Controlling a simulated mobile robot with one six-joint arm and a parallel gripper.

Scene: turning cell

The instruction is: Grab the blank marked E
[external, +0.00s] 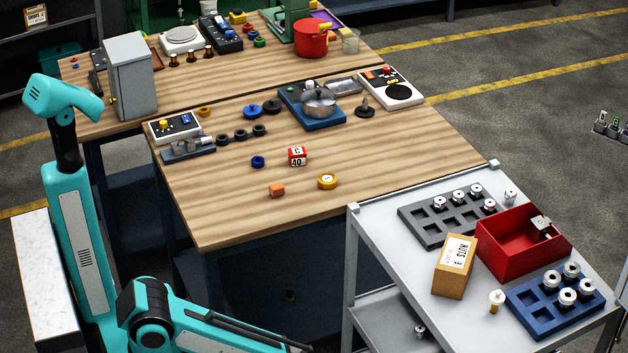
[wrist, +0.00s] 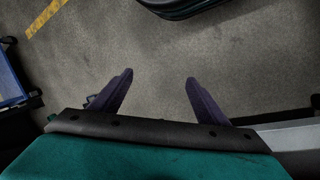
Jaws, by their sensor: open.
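Several silver blanks with round tops sit in a grey tray (external: 420,222) and a blue tray (external: 540,322) on the grey cart at the right of the external view. One more blank (external: 510,197) stands near the cart's back corner, and another piece with a silver top and brass stem (external: 496,300) stands by the blue tray. The letters on the blanks are too small to read, so I cannot tell which is E. My gripper (wrist: 159,77) is open and empty in the wrist view, above bare floor. In the external view my arm runs out of the bottom edge and the gripper is hidden.
A red bin (external: 497,262) and a cardboard box (external: 455,266) stand between the trays on the cart (external: 395,262). The wooden bench (external: 395,170) beside it carries a yellow tape, a red-and-white cube and several devices. A dark curved object (wrist: 185,8) lies at the top of the wrist view.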

